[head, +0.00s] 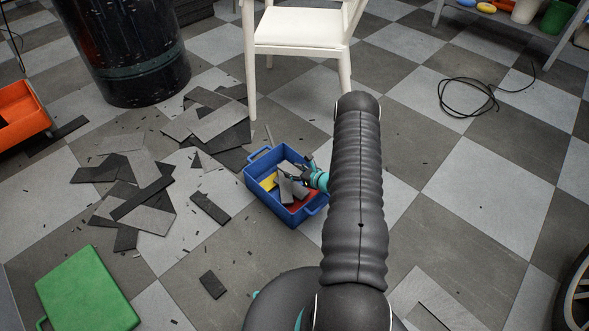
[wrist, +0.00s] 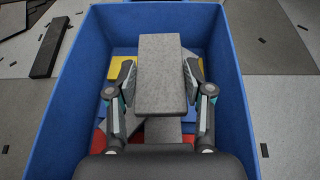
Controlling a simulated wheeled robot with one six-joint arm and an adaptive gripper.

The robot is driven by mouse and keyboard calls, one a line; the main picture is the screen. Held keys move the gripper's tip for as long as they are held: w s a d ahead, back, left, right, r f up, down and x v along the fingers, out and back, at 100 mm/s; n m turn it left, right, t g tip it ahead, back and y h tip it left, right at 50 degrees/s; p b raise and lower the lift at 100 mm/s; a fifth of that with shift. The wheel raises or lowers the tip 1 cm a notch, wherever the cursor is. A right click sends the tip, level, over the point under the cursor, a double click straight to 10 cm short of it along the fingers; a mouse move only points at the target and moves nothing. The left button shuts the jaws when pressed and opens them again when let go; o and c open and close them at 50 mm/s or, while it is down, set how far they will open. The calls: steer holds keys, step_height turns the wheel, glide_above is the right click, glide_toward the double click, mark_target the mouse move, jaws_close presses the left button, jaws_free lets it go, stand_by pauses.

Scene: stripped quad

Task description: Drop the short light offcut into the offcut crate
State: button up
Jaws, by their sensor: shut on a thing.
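The short light offcut (wrist: 160,78) is a pale grey slab between the fingers of my gripper (wrist: 160,85) in the wrist view. The gripper is shut on it, one finger at each side. The blue offcut crate (wrist: 233,105) surrounds both in that view, so the offcut is over or inside the crate opening; its exact height is unclear. In the head view the crate (head: 262,193) stands on the floor, with my gripper (head: 310,175) at its right side, partly hidden by my arm. Yellow, red and grey pieces lie in the crate beneath.
Loose dark and grey tile pieces (head: 135,195) litter the floor left of the crate. A white chair (head: 300,28) stands behind it, and a black drum (head: 125,50) at back left. A green case (head: 88,288) lies at front left. A black cable (head: 468,97) lies right.

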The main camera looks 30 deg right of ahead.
steer(key=o, duration=1.2)
steer(key=shift+o, duration=0.2)
steer(key=shift+s, duration=0.1)
steer(key=v, duration=1.1)
steer(key=shift+s+d, duration=0.2)
steer(key=shift+s, duration=0.15)
steer(key=shift+r, duration=0.1)
